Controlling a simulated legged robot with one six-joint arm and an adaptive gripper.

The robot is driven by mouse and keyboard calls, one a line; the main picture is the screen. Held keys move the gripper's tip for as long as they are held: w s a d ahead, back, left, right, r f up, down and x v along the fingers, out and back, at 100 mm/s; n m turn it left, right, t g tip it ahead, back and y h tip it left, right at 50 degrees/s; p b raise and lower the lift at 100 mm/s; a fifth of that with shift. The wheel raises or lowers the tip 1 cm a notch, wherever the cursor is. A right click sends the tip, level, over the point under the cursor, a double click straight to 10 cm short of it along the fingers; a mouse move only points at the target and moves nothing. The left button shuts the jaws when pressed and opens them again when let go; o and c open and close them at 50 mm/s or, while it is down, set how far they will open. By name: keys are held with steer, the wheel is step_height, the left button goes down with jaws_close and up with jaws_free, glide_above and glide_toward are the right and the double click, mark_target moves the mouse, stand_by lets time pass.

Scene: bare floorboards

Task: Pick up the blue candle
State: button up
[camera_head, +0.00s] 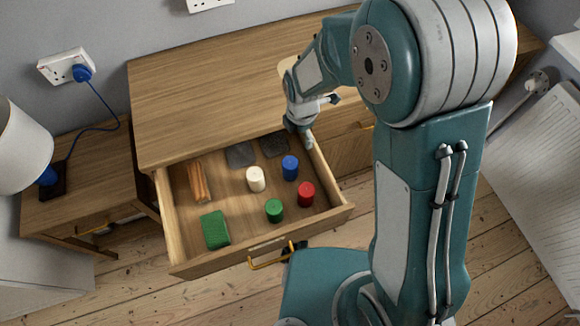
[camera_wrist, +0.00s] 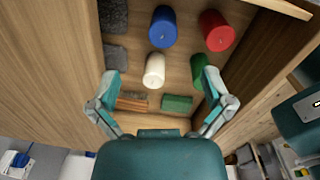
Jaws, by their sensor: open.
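The blue candle (camera_head: 290,167) stands in the open drawer (camera_head: 236,251), at the right rear beside a white candle (camera_head: 256,179). The blue candle also shows at the top of the wrist view (camera_wrist: 163,27), left of a red candle (camera_wrist: 217,31). My gripper (camera_head: 299,134) is over the drawer's right rear corner, behind the blue candle and apart from it. In the wrist view my gripper (camera_wrist: 160,85) has its two fingers spread wide with nothing held between them.
The drawer also holds a red candle (camera_head: 306,194), a green candle (camera_head: 274,210), a green block (camera_head: 215,229), orange-brown sticks (camera_head: 198,181) and dark grey squares (camera_head: 241,155). The drawer walls and the dresser top (camera_head: 220,80) border the space. A lamp (camera_head: 22,150) stands left.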

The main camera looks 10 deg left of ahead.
mark_target(289, 161)
steer(key=a+f+n, duration=0.1)
steer(key=f, duration=0.1)
steer(key=a+f+n, duration=0.1)
steer(key=f, duration=0.1)
steer(key=s+a+f+n, duration=0.1)
steer(key=shift+f+n+g, duration=0.3)
steer(key=shift+f, duration=0.1)
steer(key=shift+s+d+f, duration=0.1)
steer(key=shift+d+f, duration=0.1)
steer(key=shift+f, duration=0.2)
steer(key=f, duration=0.3)
steer(key=shift+d+f, duration=0.2)
steer(key=shift+f, duration=0.2)
steer(key=shift+a+f, duration=0.2)
steer(key=shift+f, duration=0.45)
steer(key=f, duration=0.5)
steer(key=shift+s+d, duration=0.15)
steer(key=shift+d, duration=0.1)
steer(key=shift+c, duration=0.3)
steer(key=shift+a, duration=0.1)
steer(key=c, duration=1.1)
